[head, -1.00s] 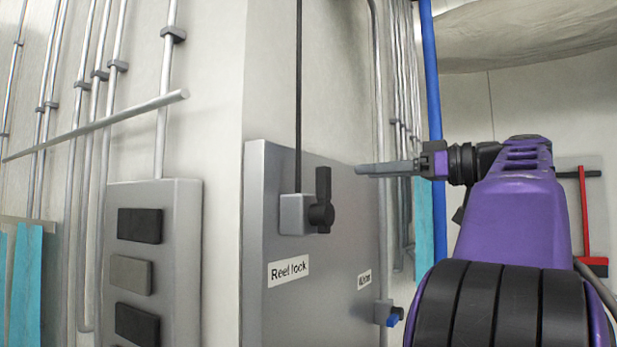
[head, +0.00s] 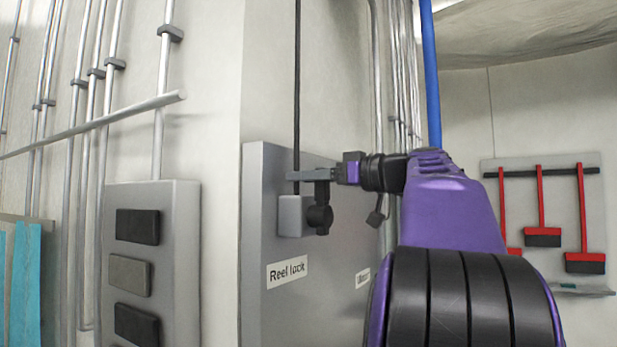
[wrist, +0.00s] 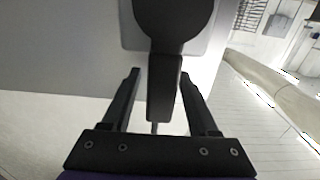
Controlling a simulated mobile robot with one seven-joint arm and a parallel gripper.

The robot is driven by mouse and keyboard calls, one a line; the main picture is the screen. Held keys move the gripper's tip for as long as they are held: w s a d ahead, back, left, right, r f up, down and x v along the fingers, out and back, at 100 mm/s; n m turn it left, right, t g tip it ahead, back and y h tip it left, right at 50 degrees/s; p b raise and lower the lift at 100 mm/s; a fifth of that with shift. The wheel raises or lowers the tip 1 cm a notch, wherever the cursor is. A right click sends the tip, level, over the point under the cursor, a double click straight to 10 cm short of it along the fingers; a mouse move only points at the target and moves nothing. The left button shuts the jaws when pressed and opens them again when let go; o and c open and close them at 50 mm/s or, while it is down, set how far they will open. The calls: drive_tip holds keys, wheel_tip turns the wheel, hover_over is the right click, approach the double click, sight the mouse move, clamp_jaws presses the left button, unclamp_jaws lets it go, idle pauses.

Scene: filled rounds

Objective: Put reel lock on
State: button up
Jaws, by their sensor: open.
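The reel lock is a black rotary handle (head: 320,214) on a small grey box (head: 294,216), above a "Reel lock" label (head: 287,271) on the grey panel. Its lever points up. My gripper (head: 296,176) is at the top of the lever in the head view and covers its upper end. In the wrist view, the black lever (wrist: 163,95) reaches down between the two fingers of my open gripper (wrist: 158,75), with a gap showing on each side. The round hub of the handle lies beyond the fingertips.
A thin dark cable (head: 297,80) runs down to the lock box, close behind my fingers. A grey box with dark buttons (head: 137,226) is at the left. A second label (head: 362,278) is on the panel at right. Red-handled tools (head: 541,200) hang on the far wall.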

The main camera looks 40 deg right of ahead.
clamp_jaws()
idle(1.4)
